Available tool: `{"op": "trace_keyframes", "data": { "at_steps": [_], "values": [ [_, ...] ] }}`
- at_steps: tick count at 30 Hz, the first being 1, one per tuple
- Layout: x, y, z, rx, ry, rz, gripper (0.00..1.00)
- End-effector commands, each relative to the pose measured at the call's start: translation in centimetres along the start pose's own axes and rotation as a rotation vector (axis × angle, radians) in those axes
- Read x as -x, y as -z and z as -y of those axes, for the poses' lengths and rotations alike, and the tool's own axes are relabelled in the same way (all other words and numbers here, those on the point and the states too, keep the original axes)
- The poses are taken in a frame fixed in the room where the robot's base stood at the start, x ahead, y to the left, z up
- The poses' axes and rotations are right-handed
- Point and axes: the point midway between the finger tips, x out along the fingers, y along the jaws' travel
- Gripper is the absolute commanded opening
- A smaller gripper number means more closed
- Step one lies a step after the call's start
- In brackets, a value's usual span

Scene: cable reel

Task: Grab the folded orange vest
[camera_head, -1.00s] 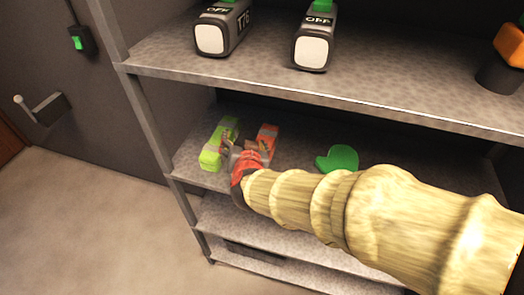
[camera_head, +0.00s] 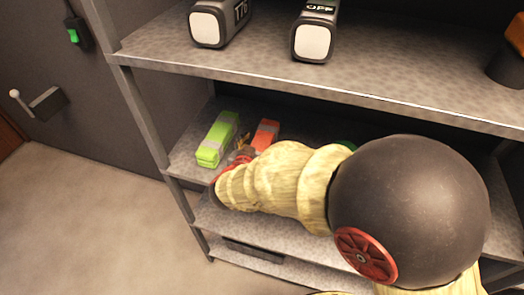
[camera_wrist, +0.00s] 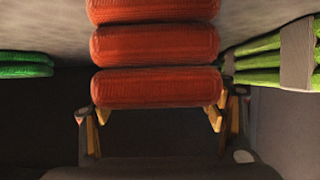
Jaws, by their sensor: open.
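The folded orange vest (camera_head: 264,136) lies on the middle shelf, to the right of a lime green folded item. In the wrist view the vest (camera_wrist: 156,87) fills the upper middle as several stacked rounded folds. My gripper (camera_head: 243,149) is at the vest's near end in the head view, partly hidden by my arm. In the wrist view my gripper (camera_wrist: 158,120) is open, with one finger at each side of the vest's nearest fold. Nothing is held between the fingers. I cannot tell whether either finger touches the vest.
The lime green folded item (camera_head: 217,139) with a grey band lies close beside the vest. A green item (camera_wrist: 25,65) lies on the other side, mostly hidden by my arm in the head view. The upper shelf (camera_head: 260,72) overhangs this space.

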Motion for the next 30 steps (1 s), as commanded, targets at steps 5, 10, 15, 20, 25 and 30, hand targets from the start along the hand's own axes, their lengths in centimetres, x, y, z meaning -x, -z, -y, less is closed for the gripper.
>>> {"op": "trace_keyframes", "data": {
  "at_steps": [5, 10, 15, 20, 25, 30],
  "values": [
    [-1.22, 0.08, 0.0, -0.001, 0.0, -0.001, 0.71],
    [-1.19, 0.17, 0.03, -0.001, 0.001, -0.001, 0.71],
    [-1.17, 0.17, 0.03, -0.001, 0.001, -0.001, 0.63],
    [-1.17, 0.17, 0.03, -0.001, 0.001, -0.001, 0.54],
    [-1.17, 0.16, 0.03, -0.001, 0.001, -0.001, 0.45],
    [-1.17, 0.16, 0.02, -0.001, 0.001, -0.001, 0.35]
  ]
}}
